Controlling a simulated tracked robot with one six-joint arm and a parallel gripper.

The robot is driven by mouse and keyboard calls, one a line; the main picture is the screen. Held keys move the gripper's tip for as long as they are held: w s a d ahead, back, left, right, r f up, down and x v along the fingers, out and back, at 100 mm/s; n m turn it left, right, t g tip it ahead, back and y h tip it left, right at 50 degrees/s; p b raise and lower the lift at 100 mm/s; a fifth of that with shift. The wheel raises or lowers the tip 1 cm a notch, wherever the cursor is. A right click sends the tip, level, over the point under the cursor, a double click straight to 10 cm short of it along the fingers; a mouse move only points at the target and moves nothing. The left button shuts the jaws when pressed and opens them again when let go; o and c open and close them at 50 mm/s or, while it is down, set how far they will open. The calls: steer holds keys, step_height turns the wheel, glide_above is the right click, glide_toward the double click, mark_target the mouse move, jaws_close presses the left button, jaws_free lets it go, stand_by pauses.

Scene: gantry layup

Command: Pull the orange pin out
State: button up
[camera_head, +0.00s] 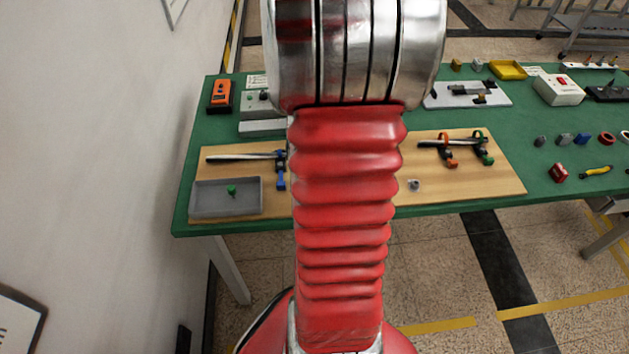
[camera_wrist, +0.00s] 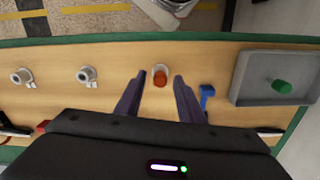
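The orange pin (camera_wrist: 160,78) stands in the wooden board (camera_wrist: 110,100) in the wrist view, seen from above as a round orange-red head with a pale rim at its base. My gripper (camera_wrist: 159,75) is open, with one dark finger on each side of the pin's head and a visible gap on both sides. I cannot tell how far the fingertips are above the board. In the head view my red arm hides the pin and the gripper. A green pin (camera_wrist: 281,87) is in the grey tray (camera_wrist: 240,78), which also shows in the head view (camera_head: 200,212).
A blue-handled clamp (camera_wrist: 207,93) is close to the right finger. Two pale round sockets (camera_wrist: 22,77) (camera_wrist: 87,75) are to the left. Orange- and green-handled clamps (camera_head: 447,150) are at the board's right in the head view. A wall borders the green table (camera_head: 445,208) on the left.

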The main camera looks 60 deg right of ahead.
jaws_close()
stand_by(0.5)
